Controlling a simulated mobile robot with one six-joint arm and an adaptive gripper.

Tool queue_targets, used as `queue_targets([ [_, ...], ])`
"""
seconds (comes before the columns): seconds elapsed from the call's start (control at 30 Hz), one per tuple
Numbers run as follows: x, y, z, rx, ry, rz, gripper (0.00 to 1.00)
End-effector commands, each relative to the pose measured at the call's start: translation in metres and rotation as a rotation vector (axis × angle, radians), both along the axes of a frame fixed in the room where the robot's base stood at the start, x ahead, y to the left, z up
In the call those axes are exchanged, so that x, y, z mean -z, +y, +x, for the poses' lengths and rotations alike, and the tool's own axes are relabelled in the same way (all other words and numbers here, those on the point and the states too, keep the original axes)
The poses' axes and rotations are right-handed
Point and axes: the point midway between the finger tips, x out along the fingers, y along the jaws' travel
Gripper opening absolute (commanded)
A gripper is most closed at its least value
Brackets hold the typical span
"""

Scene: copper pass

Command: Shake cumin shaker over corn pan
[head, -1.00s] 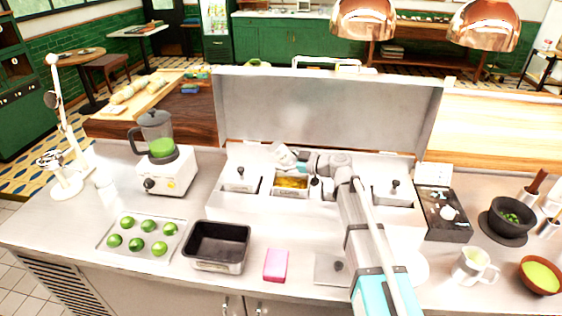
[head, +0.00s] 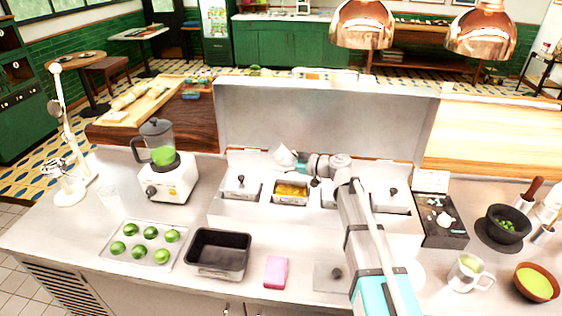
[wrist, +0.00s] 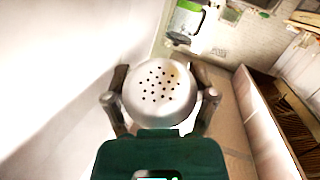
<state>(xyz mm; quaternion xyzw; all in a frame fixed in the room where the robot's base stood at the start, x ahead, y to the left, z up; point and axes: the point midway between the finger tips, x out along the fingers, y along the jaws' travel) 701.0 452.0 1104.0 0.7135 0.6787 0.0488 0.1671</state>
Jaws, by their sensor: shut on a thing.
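The cumin shaker (wrist: 158,92) is a pale metal cup with a perforated top, which faces the camera in the wrist view. My gripper (wrist: 160,84) is shut around its sides, one dark finger on each side. In the head view my gripper (head: 301,166) is above and behind the corn pan (head: 291,200), and the small pale shaker (head: 284,155) looks tilted at its end. The corn pan is a metal insert with yellow contents in the white counter unit. I cannot see any grains falling.
A lidded insert (head: 241,186) is left of the corn pan, and another (head: 391,200) is to the right beyond my arm. A raised steel panel (head: 330,120) stands behind. A blender (head: 164,165), lime tray (head: 145,244), dark empty pan (head: 218,252) and pink block (head: 276,271) are left and front.

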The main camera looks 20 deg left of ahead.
Motion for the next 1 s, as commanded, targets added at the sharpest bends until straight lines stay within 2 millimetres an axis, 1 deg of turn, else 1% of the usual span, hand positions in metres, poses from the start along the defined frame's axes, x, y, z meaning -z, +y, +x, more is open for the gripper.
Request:
queue_targets([
  [0.3, 0.026, 0.000, 0.000, 0.000, 0.000, 0.000, 0.22],
  [0.4, 0.030, 0.000, 0.000, 0.000, 0.000, 0.000, 0.22],
  [0.8, 0.029, 0.000, 0.000, -0.001, 0.000, 0.000, 0.22],
  [1.0, 0.019, 0.001, 0.000, -0.001, 0.000, 0.001, 0.22],
])
